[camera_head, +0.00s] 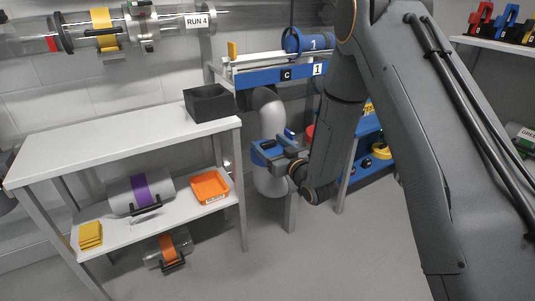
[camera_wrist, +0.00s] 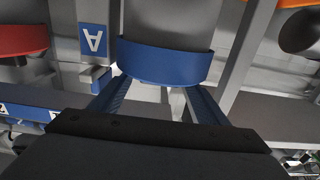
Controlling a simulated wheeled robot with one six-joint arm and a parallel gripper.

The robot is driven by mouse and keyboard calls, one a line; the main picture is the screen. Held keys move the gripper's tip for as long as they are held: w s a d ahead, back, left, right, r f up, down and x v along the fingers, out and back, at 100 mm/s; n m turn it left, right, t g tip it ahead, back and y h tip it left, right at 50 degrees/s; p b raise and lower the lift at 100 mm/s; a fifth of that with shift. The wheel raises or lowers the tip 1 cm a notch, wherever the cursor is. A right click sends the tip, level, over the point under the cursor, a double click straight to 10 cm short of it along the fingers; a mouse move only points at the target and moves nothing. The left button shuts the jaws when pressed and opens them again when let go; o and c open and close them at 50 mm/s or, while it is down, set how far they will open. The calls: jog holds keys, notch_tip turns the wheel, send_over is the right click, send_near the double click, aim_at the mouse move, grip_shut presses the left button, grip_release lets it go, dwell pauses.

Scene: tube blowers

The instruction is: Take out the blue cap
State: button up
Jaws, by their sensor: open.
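The blue cap (camera_wrist: 165,65) shows in the wrist view as a curved blue band on the end of a grey cylinder. In the head view a blue part (camera_head: 262,157) shows at the pale vertical pipe, partly covered by my gripper (camera_head: 272,149). My gripper (camera_wrist: 158,92) is open, with its blue fingers pointing at the cap's lower edge, one toward each side. I cannot tell whether the fingers touch the cap. Nothing is seen held between them.
A shelf table (camera_head: 110,148) with a black box (camera_head: 209,103) stands left. Open floor lies in front.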

jog(key=shift+w+a, duration=0.15)
jog(key=shift+w, duration=0.15)
jog(key=shift+c, duration=0.5)
jog(key=c, duration=1.1)
jog(key=shift+r, duration=0.1)
